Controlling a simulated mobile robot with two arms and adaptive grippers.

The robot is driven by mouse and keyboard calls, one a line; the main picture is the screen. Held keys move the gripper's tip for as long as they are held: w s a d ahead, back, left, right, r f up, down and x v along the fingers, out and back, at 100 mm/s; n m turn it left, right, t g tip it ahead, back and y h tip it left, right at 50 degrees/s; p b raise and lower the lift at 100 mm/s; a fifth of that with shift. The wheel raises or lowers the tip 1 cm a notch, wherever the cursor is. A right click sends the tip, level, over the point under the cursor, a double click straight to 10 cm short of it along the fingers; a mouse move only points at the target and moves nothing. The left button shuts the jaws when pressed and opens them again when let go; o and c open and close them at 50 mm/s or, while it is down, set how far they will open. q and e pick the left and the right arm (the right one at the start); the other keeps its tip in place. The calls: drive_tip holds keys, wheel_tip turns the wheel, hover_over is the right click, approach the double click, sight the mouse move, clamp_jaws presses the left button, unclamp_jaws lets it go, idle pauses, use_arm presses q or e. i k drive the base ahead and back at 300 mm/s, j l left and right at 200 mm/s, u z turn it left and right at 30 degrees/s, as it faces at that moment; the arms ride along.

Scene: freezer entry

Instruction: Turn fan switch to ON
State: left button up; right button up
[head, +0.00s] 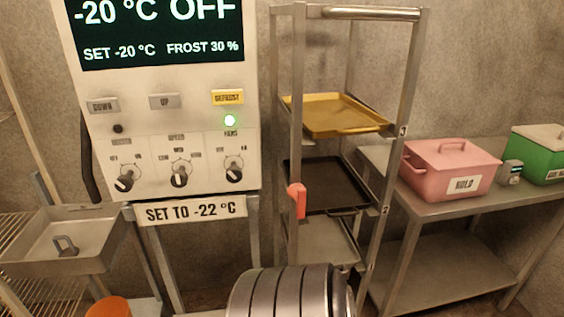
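The white control panel (160,130) stands at the left with a row of three dark rotary knobs. The fan switch (233,173) is the rightmost knob, under a small label that reads FANS. Small marks for its positions sit around its top, too small to read surely. A white mark shows on the knob, but I cannot tell which position it points to. The display (160,32) above reads -20 °C, OFF, SET -20 °C and FROST 30 %. Neither gripper is in view.
Other knobs (180,176) sit left of the fan switch. A tray rack (298,140) stands close right. A ribbed metal cylinder (280,292) fills the bottom middle. A pink box (450,170) is right.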

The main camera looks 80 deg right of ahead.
sight(234, 174)
drive_tip(key=z, duration=2.15)
